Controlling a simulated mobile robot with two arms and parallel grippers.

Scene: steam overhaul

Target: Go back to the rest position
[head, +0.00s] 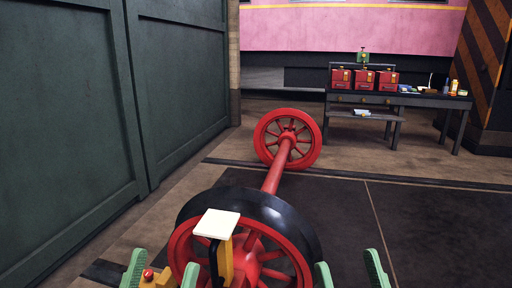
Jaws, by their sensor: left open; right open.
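My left gripper (161,273) is at the bottom edge, left of centre, with its two green fingers apart. A yellow piece with a red knob (148,274) shows between these fingers; I cannot tell whether they touch it. My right gripper (350,272) is at the bottom edge, right of centre, with its green fingers apart and only dark floor showing between them. Both grippers are in front of a red wheelset, whose near wheel (272,253) stands between them. The lower parts of both grippers are cut off by the picture edge.
A red axle (278,173) runs to the far wheel (301,140). A white plate (216,224) on a yellow and black holder stands before the near wheel. A dark bench (424,101) with red boxes (364,80) is at the back right. Green doors (65,130) close the left. Floor right is clear.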

